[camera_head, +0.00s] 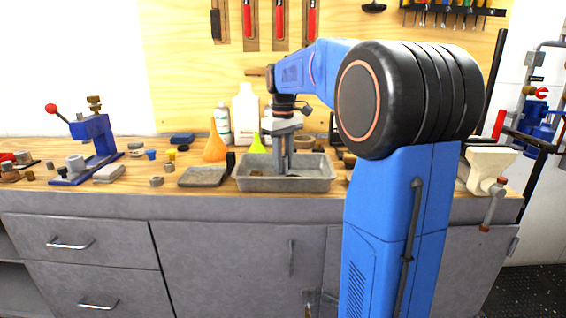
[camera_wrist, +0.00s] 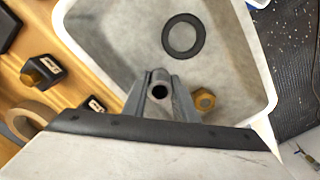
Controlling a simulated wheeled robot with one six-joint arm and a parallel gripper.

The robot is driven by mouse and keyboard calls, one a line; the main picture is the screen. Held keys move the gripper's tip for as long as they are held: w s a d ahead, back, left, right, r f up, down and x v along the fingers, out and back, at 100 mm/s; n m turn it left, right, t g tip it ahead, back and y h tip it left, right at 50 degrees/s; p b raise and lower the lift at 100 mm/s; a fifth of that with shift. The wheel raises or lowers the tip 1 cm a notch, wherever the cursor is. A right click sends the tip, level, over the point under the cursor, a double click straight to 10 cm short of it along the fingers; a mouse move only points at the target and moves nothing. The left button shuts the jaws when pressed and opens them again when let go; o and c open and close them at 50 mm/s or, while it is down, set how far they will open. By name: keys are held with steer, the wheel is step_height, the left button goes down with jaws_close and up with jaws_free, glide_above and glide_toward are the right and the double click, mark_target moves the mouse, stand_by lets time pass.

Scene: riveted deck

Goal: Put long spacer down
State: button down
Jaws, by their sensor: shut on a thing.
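My gripper (camera_head: 282,158) points straight down over a grey metal tray (camera_head: 310,184) on the workbench. It is shut on the long spacer, a grey tube with a round dark hole in its end, and the spacer (camera_wrist: 160,90) shows between the fingers in the wrist view. In the head view the spacer is hard to tell from the fingers. The tray's pale inside (camera_wrist: 112,52) fills the middle of the wrist view. I cannot tell whether the spacer touches the tray's floor.
The tray holds a dark ring (camera_wrist: 183,50) and a brass nut (camera_wrist: 204,100). A flat grey dish (camera_head: 203,177) lies to its left. Behind stand an orange cone (camera_head: 214,142) and a white bottle (camera_head: 246,115). A blue press (camera_head: 93,145) stands farther left.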

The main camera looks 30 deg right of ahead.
mark_target(283, 157)
steer(key=c, duration=1.7)
jaws_free()
steer(key=shift+f, duration=0.1)
step_height(283, 157, up, 12)
steer(key=shift+r, duration=0.15)
steer(key=s+a+f+t, duration=0.1)
steer(key=s+a+f, duration=0.4)
steer(key=s+f, duration=0.3)
steer(key=s+a+f+m+t, duration=0.1)
steer(key=s+a+f+t, duration=0.1)
steer(key=s+a+f, duration=0.3)
steer(key=s+a+f+m+t, duration=0.1)
steer(key=s+a+f, duration=0.5)
steer(key=s+f, duration=0.6)
steer(key=shift+s+a+f+t, duration=0.1)
steer(key=shift+s+f+t, duration=0.1)
steer(key=shift+s, duration=1.05)
steer(key=shift+s+f+t, duration=0.15)
steer(key=shift+s+t, duration=0.05)
steer(key=shift+s, duration=1)
